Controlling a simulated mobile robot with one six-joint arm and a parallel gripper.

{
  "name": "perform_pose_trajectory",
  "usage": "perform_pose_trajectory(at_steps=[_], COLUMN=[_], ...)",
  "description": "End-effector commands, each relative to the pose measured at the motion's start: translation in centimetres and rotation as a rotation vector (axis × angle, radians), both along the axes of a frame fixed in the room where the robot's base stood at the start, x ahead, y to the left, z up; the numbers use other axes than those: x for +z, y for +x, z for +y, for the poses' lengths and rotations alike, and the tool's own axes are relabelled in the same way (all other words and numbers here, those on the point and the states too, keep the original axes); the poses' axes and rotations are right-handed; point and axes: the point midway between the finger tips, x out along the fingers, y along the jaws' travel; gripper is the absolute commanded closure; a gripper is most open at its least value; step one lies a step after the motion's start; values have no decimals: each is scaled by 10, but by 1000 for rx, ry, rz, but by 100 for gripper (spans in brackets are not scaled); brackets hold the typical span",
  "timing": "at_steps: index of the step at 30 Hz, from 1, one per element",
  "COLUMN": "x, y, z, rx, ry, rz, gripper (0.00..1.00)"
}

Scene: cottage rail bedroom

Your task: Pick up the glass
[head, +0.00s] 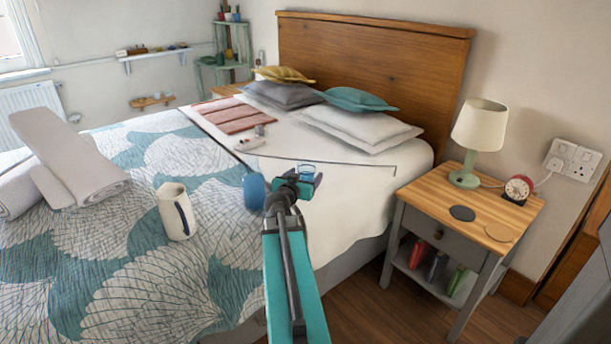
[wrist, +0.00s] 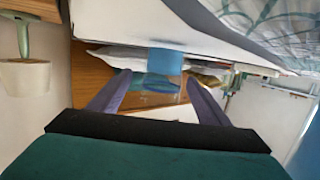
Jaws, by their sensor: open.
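The glass (head: 307,169) is small, clear and blue-tinted. In the head view it shows just beyond my gripper (head: 304,180), over the white sheet near the bed's right side, and its lower part is hidden by the gripper. In the wrist view the picture is upside down, and the glass (wrist: 166,62) shows as a blue band with a see-through part, between the two purple fingers of my gripper (wrist: 158,79) or just beyond their tips. The fingers are apart, and I see neither pressed on the glass. I cannot tell the exact gap in depth.
A blue round object (head: 253,191) stands just left of my gripper, and a cream mug (head: 177,212) is farther left on the patterned quilt (head: 130,270). Pillows (head: 360,130) lie by the headboard. A nightstand (head: 415,194) with a lamp (head: 479,135) and clock (head: 517,189) stands right.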

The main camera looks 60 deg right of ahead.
Motion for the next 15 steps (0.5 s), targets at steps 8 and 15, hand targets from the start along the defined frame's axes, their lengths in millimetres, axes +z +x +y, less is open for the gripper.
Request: perform_pose_trajectory(at_steps=[8, 15], x=[-4, -4], y=[3, 5], z=[-16, -14], rx=[1, 6], ry=[1, 1], rz=[1, 1], gripper=[29, 29])
